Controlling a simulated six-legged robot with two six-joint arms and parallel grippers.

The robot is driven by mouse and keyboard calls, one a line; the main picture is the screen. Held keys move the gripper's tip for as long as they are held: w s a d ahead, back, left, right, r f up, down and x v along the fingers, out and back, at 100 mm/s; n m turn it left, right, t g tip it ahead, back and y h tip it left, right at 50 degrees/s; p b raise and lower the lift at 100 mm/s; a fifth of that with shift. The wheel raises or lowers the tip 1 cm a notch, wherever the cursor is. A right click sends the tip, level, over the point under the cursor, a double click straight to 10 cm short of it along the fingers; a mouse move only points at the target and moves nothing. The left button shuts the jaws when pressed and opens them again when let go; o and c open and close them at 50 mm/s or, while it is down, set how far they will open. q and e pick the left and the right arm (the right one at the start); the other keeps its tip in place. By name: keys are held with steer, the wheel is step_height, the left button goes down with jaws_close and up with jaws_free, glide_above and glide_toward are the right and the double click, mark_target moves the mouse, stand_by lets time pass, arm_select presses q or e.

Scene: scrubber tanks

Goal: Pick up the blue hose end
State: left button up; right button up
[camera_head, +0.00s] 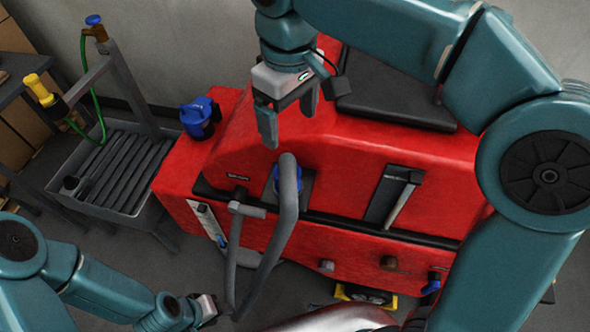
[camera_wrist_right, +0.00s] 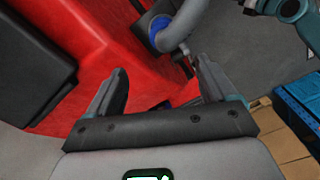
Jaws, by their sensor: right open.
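The blue hose end (camera_head: 276,180) is a blue collar at the top of a curved grey hose (camera_head: 289,200), against the front of the red scrubber tank (camera_head: 340,155). In the right wrist view the blue collar (camera_wrist_right: 160,36) shows beyond the fingertips, with the grey hose (camera_wrist_right: 187,22) bending from it. My right gripper (camera_head: 290,115) is open and empty, above the hose end and apart from it; its spread fingers show in the wrist view (camera_wrist_right: 160,72). My left gripper (camera_head: 208,308) is low at the left, near the lower hose; its jaws are too small to read.
A blue cap-like part (camera_head: 199,115) stands on the tank's left shoulder. A grey slatted basin (camera_head: 120,170) with a green hose (camera_head: 98,105) is at the left. A lever (camera_head: 402,200) sits on the tank's right front. A blue crate (camera_wrist_right: 296,105) shows in the wrist view.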

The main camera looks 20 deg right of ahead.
step_height(320, 180, down, 2)
steer(key=s+a, duration=0.1)
glide_above(286, 169)
step_height(286, 169, down, 5)
steer(key=shift+w+r+b, duration=0.1)
steer(key=shift+b, duration=0.25)
steer(key=f, duration=0.3)
steer(key=shift+s+a, duration=0.1)
steer(key=shift+s, duration=0.3)
steer(key=shift+s+f, duration=0.2)
steer(key=shift+s, duration=0.1)
steer(key=f, duration=0.1)
steer(key=w+f, duration=0.1)
steer(key=f, duration=0.1)
steer(key=shift+w, duration=0.1)
steer(key=f, duration=0.2)
steer(key=shift+s+f+p, duration=0.35)
steer(key=shift+s, duration=0.05)
steer(key=shift+w+f, duration=0.2)
steer(key=shift+w, duration=0.15)
steer(key=shift+s+r, duration=0.1)
steer(key=shift+s, duration=0.1)
steer(key=c, duration=1.2)
steer(key=shift+w, duration=0.1)
